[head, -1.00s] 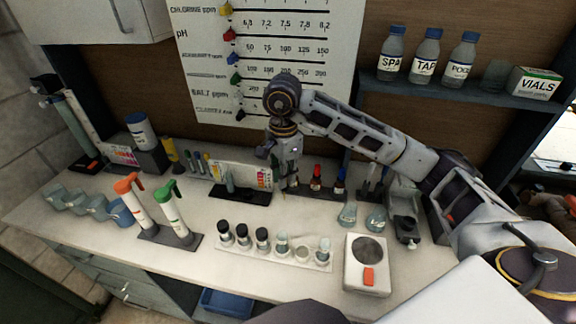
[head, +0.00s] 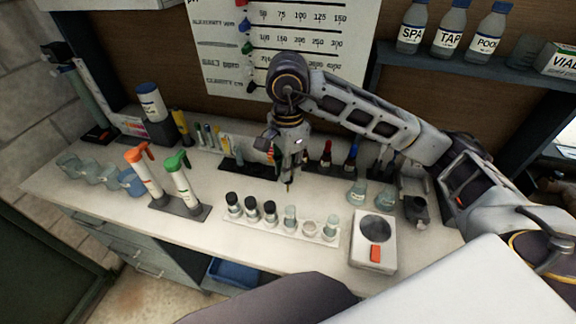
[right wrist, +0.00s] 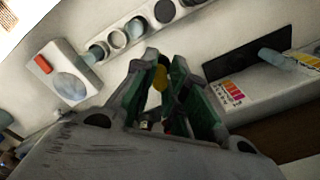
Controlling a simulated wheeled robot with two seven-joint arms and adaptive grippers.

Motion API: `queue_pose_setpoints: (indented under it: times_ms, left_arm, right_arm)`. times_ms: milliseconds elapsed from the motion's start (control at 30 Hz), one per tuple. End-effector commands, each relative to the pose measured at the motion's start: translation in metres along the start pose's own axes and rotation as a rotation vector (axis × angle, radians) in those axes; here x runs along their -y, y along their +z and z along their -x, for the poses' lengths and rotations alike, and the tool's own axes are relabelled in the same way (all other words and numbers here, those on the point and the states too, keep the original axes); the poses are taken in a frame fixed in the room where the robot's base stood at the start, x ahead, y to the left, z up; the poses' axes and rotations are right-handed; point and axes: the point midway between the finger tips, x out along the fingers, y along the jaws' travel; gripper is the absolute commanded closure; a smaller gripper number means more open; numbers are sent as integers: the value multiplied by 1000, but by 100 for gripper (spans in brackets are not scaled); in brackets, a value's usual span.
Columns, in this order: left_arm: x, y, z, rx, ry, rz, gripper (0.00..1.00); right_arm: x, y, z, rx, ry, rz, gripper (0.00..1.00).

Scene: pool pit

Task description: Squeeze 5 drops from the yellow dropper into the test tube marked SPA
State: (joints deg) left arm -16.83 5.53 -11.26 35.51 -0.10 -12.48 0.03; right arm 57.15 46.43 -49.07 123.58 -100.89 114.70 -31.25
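My right gripper (head: 288,168) is over the bench, behind the row of vials. In the right wrist view its green-padded fingers (right wrist: 163,88) are closed around the yellow dropper (right wrist: 161,79). The dropper's thin tip shows below the fingers in the head view (head: 289,187), pointing down over the bench and not inside any tube. A dark stand with a colour card (head: 238,165) and a pale tube (right wrist: 276,60) is beside the gripper; no SPA mark is legible on a tube. A bottle labelled SPA (head: 412,30) stands on the shelf. My left gripper is out of view.
A white rack (head: 325,236) of black-capped and open vials lies in front of the gripper. A white device with a red button (head: 375,253) is at its right. Red (head: 326,153) and blue (head: 350,155) droppers stand behind. Orange- and green-topped testers (head: 180,184) stand left.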

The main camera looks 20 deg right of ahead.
Motion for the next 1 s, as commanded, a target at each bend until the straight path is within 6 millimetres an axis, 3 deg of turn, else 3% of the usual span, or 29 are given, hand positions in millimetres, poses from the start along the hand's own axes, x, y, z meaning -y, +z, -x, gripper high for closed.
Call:
queue_pose_setpoints:
  times_ms: [600,1000]
  left_arm:
    - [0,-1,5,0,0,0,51]
    - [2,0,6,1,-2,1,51]
  right_arm:
    - [0,0,15,0,0,0,90]
    - [0,0,14,0,1,0,90]
